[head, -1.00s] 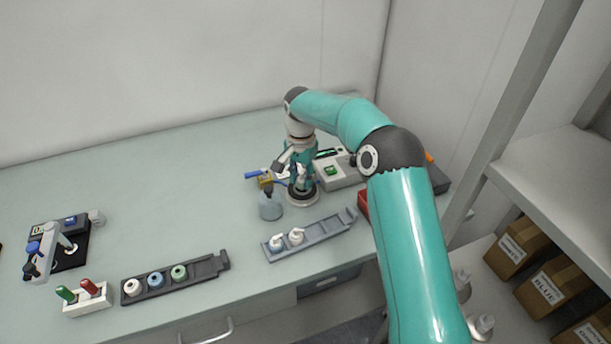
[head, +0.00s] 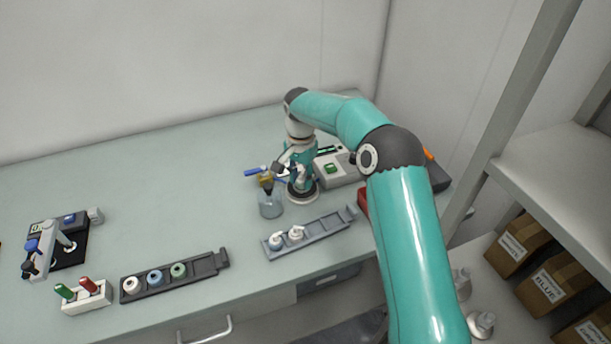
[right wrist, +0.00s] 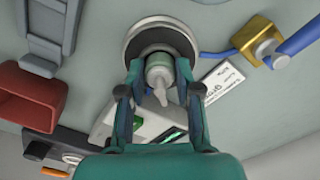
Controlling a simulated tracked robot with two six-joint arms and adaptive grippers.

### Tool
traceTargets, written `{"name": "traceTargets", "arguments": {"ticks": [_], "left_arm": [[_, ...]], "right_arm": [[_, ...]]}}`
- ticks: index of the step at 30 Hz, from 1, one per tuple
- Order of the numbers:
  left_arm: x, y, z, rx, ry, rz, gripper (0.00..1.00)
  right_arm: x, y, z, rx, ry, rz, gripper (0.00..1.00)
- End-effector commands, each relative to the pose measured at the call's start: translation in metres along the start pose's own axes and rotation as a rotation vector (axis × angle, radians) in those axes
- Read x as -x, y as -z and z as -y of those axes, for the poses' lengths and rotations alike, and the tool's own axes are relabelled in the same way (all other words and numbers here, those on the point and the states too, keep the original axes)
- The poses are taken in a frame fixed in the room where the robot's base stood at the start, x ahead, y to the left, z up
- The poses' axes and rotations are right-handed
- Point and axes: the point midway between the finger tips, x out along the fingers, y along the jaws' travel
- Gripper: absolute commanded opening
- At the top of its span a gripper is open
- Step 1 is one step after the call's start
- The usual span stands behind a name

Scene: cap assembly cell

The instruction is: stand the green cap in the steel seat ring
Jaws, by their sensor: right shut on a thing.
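My right gripper (head: 302,182) is down at the steel seat ring (head: 316,197) near the back of the bench. In the right wrist view the gripper (right wrist: 160,88) is shut on a pale greenish cap (right wrist: 158,62) with a whitish nozzle pointing toward the camera. The fingers press on it from both sides. The ring (right wrist: 131,35), with a dark inside, lies right behind the cap. I cannot tell whether the cap's base touches the ring's seat. In the head view the fingers hide the cap. My left gripper is not in view.
A clear bottle (head: 270,207) and a yellow block (head: 265,177) with a blue cable stand close left of the ring. A grey box (head: 340,172) stands close right. A grey rack (head: 325,232) and a dark rack (head: 205,268) lie in front. The bench's middle left is clear.

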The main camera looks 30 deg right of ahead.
Motion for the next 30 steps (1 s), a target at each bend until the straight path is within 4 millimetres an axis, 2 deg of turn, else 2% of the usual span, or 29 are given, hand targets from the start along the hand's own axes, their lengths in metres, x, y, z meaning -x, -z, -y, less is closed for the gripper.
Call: {"name": "traceTargets", "arguments": {"ticks": [3,4,9,20,30], "left_arm": [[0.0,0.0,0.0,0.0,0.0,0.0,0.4],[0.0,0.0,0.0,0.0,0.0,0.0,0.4],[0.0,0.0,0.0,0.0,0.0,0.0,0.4],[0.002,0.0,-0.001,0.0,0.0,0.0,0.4],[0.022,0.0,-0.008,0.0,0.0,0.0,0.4]], "right_arm": [[0.0,0.0,0.0,0.0,0.0,0.0,0.23],[0.0,0.0,0.0,0.0,0.0,0.0,0.36],[0.0,0.0,0.0,0.0,0.0,0.0,0.62],[0.002,0.0,0.0,0.0,0.0,0.0,0.62],[0.028,0.0,0.0,0.0,0.0,0.0,0.62]]}}
